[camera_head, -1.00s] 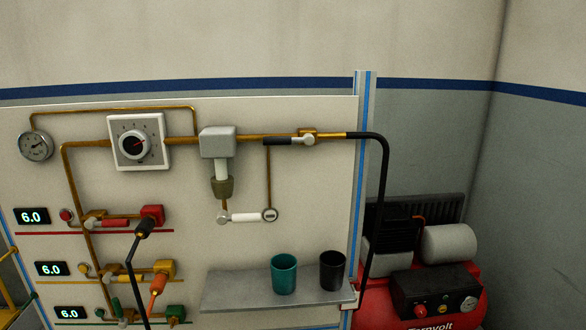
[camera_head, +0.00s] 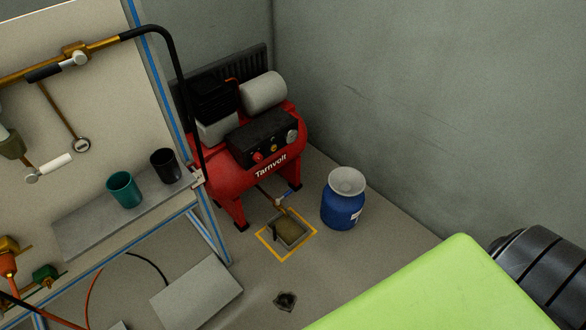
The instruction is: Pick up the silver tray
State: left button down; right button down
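A flat grey rectangular plate (camera_head: 197,291) lies low at the bottom left of the head view, below the wall panel's shelf. It looks like a plain metal sheet; I cannot tell whether it is the silver tray. A grey shelf (camera_head: 80,238) on the panel carries a teal cup (camera_head: 123,190) and a black cup (camera_head: 165,166).
A red compressor (camera_head: 232,178) stands in the corner. A blue container (camera_head: 343,206) with a pale funnel-like top stands on the floor beside a yellow-framed floor pit (camera_head: 262,236). A dark hole (camera_head: 286,301) is in the floor.

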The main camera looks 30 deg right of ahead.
aim_at(289, 231)
jog(key=z, duration=0.8)
